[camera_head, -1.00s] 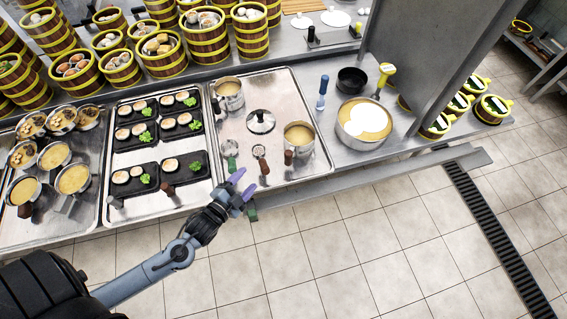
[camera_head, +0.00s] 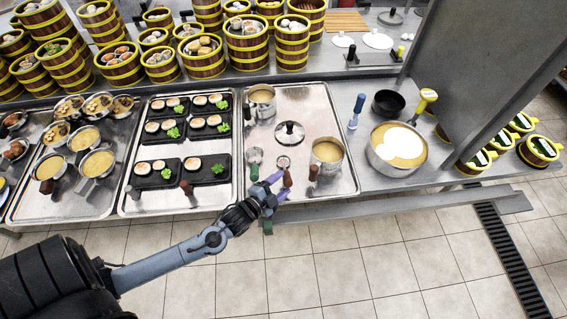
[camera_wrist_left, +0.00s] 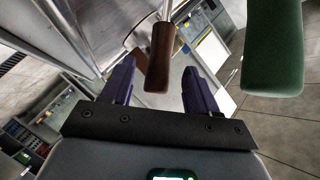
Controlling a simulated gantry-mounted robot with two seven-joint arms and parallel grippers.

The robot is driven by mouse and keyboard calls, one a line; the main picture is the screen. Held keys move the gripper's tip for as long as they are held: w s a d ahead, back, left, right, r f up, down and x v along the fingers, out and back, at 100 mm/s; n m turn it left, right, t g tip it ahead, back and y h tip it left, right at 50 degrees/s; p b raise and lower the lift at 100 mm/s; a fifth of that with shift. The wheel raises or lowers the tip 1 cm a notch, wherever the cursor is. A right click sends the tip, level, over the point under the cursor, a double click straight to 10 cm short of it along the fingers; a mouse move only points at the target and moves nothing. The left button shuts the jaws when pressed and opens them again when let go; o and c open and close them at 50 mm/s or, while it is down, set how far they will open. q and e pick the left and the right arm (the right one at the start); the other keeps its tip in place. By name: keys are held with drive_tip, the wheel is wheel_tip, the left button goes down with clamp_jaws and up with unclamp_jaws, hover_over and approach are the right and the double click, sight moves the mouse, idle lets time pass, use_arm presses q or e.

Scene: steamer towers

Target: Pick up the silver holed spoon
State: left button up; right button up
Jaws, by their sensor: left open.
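The silver holed spoon (camera_head: 284,162) lies with its round head in the right-hand metal tray (camera_head: 322,100), and its brown handle points toward the tray's front edge. My left gripper (camera_head: 283,185) is at that handle, with its purple fingers open. In the left wrist view the brown handle (camera_wrist_left: 160,55) shows between and beyond the open fingers (camera_wrist_left: 160,92), with a gap on both sides. The spoon's head is not clear in that view. My right gripper is not in view.
A green-handled utensil (camera_head: 254,156) lies just left of the spoon; its green handle (camera_wrist_left: 272,50) is close in the left wrist view. A pot (camera_head: 327,152) stands to the right, a lid (camera_head: 289,133) behind. The floor in front is free.

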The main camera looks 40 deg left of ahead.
sight(288, 179)
use_arm(q)
drive_tip(key=shift+x, duration=1.95)
drive_tip(key=shift+d, duration=0.1)
clamp_jaws()
